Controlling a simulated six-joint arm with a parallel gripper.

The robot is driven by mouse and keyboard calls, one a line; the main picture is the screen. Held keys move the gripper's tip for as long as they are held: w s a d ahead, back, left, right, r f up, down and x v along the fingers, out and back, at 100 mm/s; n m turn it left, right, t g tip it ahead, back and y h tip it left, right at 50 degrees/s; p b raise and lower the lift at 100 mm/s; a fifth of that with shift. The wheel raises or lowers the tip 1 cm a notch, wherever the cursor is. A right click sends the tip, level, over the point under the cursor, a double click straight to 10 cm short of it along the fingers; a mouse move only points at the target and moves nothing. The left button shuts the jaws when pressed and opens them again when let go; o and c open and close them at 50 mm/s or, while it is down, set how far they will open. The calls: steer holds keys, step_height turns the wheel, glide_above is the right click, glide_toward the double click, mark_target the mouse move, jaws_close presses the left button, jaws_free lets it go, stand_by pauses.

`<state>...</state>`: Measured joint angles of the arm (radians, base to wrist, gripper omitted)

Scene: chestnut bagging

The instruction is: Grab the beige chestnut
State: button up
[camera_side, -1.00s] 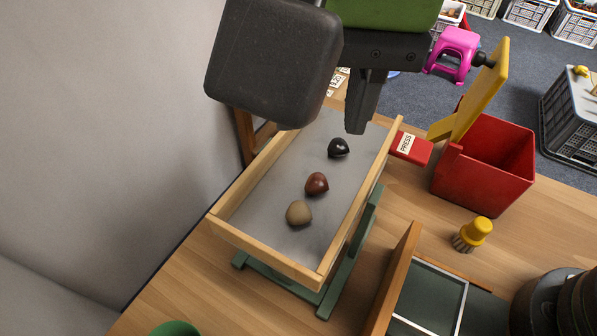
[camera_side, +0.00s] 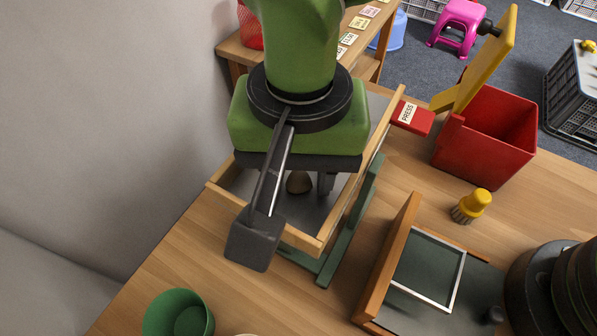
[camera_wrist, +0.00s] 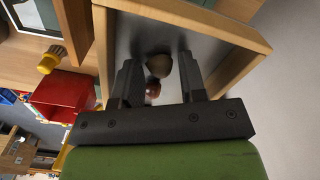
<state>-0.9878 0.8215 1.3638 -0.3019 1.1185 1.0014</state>
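The beige chestnut (camera_side: 299,184) lies on the grey floor of the wooden-walled tray (camera_side: 292,238), near its front end. My gripper (camera_side: 297,192) is over the tray and pointing down. In the wrist view the gripper (camera_wrist: 157,64) is open, with one finger on each side of the beige chestnut (camera_wrist: 158,65). Gaps show between the fingers and the chestnut. A reddish-brown chestnut (camera_wrist: 152,88) lies just beside it, partly hidden. The black chestnut is hidden behind my gripper.
The tray walls stand close around my gripper. To the right are a red bin (camera_side: 487,140) with a yellow lid, a red PRESS button (camera_side: 411,116), a yellow-handled brush (camera_side: 471,206) and a white frame (camera_side: 428,268). A green cup (camera_side: 178,314) stands at the front left.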

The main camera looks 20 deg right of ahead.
steer(key=c, duration=0.7)
steer(key=shift+o, duration=0.2)
